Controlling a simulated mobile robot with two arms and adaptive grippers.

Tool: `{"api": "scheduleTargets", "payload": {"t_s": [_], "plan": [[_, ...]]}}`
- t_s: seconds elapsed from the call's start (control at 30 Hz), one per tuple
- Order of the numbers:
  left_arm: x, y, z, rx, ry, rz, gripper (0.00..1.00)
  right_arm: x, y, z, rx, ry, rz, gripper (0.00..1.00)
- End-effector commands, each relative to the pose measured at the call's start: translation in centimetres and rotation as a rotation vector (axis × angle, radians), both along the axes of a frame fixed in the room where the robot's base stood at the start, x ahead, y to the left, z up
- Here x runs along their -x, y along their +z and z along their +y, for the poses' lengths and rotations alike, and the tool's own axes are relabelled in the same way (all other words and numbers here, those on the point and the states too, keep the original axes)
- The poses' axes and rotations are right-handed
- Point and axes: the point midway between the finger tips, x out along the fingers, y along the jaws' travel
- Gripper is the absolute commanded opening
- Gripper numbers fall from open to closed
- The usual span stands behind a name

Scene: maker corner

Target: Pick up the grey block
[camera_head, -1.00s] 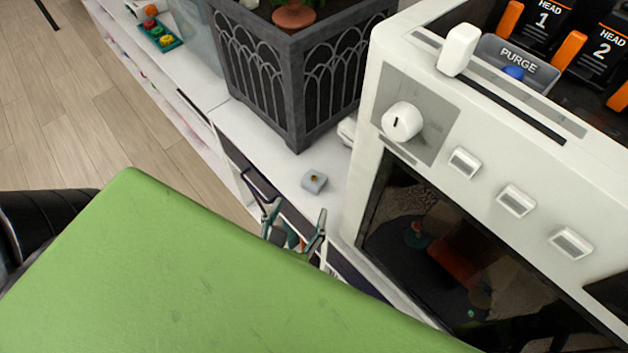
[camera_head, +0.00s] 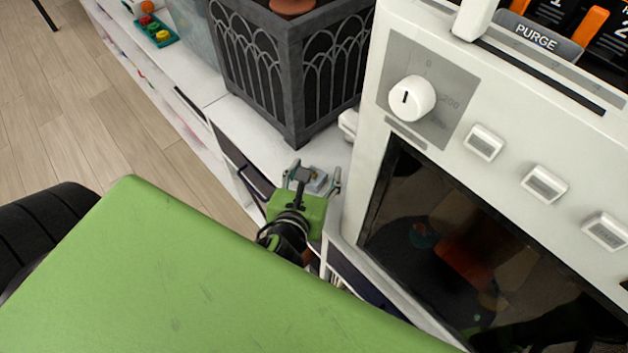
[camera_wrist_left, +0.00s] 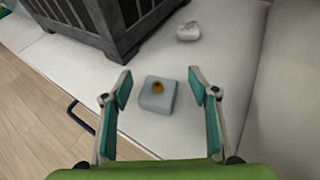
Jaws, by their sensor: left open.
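The grey block (camera_head: 317,182) sits on the white countertop between the dark planter and the white machine, partly hidden by my left gripper in the head view. In the left wrist view the grey block (camera_wrist_left: 157,96) shows a small yellow-orange round spot on top. My left gripper (camera_head: 314,181) is open, with its fingers reaching toward the block. In the left wrist view the left gripper (camera_wrist_left: 158,92) has its teal-padded fingers wide apart, one on each side of the block's near part. I see a gap between the block and each finger. My right gripper is not in view.
The dark grey planter (camera_head: 262,75) stands just behind the block. The white machine (camera_head: 372,150) with knob and buttons rises close on the right. A small whitish lump (camera_wrist_left: 188,31) lies beyond the block. A drawer handle (camera_head: 250,186) juts out at the front.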

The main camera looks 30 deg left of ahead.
Motion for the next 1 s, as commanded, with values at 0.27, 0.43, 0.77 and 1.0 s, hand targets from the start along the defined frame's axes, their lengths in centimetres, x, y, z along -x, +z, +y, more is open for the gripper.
{"api": "scheduleTargets", "payload": {"t_s": [0.27,0.43,0.77,1.0], "plan": [[-0.1,0.0,0.0,0.0,0.0,0.002,0.44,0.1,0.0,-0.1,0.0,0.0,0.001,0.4],[-0.1,0.0,0.0,0.0,0.0,0.002,0.09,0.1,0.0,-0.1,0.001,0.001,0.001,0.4],[-0.1,0.2,0.0,0.0,0.0,0.001,0.09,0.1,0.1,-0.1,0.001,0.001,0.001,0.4],[-0.2,4.2,0.0,0.0,-0.001,-0.005,0.09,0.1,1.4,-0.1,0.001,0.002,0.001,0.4]]}}
